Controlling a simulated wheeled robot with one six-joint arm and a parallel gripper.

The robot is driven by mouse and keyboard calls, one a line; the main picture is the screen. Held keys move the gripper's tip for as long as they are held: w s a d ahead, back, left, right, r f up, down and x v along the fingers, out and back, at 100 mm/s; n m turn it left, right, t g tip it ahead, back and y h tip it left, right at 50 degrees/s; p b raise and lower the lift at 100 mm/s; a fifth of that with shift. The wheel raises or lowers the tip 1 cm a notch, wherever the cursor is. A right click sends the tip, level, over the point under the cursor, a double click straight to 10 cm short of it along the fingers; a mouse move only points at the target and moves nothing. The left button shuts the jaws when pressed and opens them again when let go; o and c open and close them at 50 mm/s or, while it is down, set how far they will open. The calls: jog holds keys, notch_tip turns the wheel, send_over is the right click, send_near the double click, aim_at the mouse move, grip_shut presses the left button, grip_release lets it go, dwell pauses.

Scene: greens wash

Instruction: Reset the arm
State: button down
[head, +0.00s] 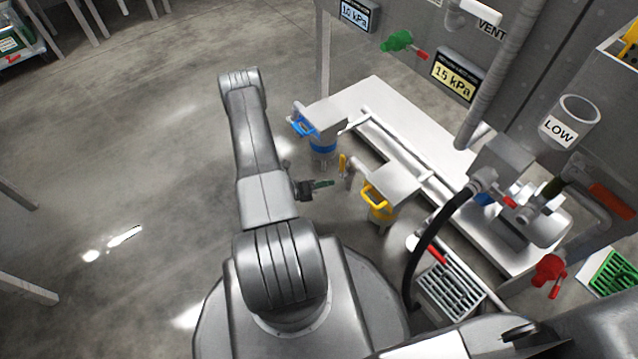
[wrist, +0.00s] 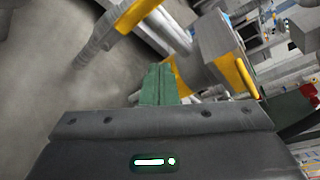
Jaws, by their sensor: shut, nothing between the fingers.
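My arm stretches up the middle of the head view, bends at the top and comes back down. My gripper (head: 324,183) shows there as a small green-fingered tool right of the arm, left of the yellow-handled grey box. In the wrist view the green fingers of my gripper (wrist: 159,84) are together, with nothing between them. They point toward a grey box with a yellow handle. Contact with the box is not visible.
A black hose (head: 432,240), a green grate (head: 612,273) and red-handled valves are further right. Open floor (head: 120,150) lies left.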

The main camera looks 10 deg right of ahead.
jog(key=shift+f+v, duration=0.25)
jog(key=shift+v, duration=1)
